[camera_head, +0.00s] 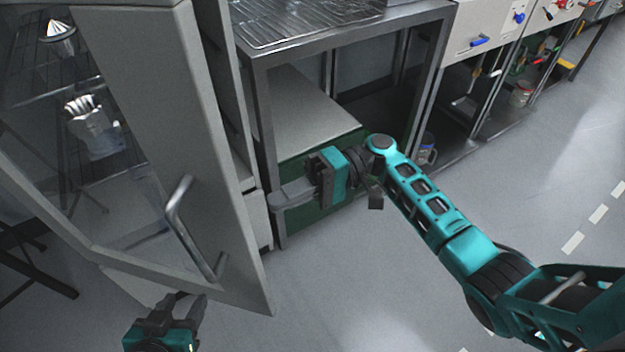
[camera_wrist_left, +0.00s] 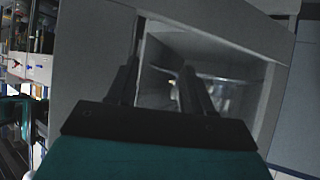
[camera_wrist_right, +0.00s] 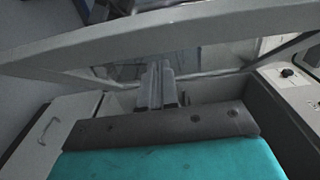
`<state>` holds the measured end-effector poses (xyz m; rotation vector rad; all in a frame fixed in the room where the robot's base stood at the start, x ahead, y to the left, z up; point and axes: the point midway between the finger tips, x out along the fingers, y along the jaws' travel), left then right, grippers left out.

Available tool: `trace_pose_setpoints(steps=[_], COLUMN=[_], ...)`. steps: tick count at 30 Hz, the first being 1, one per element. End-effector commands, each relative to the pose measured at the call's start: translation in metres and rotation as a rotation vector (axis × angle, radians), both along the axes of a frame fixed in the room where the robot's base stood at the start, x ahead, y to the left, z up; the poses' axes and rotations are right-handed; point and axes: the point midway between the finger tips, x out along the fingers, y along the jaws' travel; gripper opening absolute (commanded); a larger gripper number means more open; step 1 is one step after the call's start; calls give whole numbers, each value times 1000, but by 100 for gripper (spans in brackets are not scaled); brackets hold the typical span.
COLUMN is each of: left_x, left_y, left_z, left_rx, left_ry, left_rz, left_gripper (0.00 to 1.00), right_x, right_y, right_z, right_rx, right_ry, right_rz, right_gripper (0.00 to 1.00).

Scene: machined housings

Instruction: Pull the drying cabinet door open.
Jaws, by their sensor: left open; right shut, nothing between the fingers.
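The drying cabinet door (camera_head: 205,165) is a grey frame around a glass pane, with a bar handle (camera_head: 178,225) near its free edge. It stands ajar, its free edge out from the cabinet body (camera_head: 228,90). My right gripper (camera_head: 273,200) is shut and empty, its fingertips beside the door's free edge at the gap; contact is unclear. In the right wrist view its fingers (camera_wrist_right: 158,85) point under the door frame (camera_wrist_right: 170,30). My left gripper (camera_head: 182,298) is open and empty, low in front of the door, below the handle. Its fingers (camera_wrist_left: 158,78) face a grey frame in the left wrist view.
A metal bench (camera_head: 300,48) with a wire rack stands right of the cabinet, close behind my right arm. White units with coloured handles (camera_head: 480,42) are at the back right. The floor (camera_head: 400,290) at front centre is clear.

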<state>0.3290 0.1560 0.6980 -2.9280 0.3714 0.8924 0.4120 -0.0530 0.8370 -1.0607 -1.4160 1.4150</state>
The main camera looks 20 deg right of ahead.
Motion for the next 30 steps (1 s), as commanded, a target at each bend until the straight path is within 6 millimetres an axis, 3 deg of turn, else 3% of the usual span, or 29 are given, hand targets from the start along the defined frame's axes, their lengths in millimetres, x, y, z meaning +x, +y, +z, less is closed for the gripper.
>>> trace_pose_setpoints(steps=[1,10,30], left_x=[-2,-6,-4], left_y=[1,7,4], left_z=[0,-1,4], left_rx=[2,10,4], left_ry=[6,12,3], left_rz=[2,13,14], left_gripper=[51,51,51], right_x=[-4,-35,-38], right_y=[10,26,27], right_z=[1,0,0], right_rx=[2,-2,0], right_ry=[2,2,1], right_rz=[3,0,-15], right_gripper=[0,0,0])
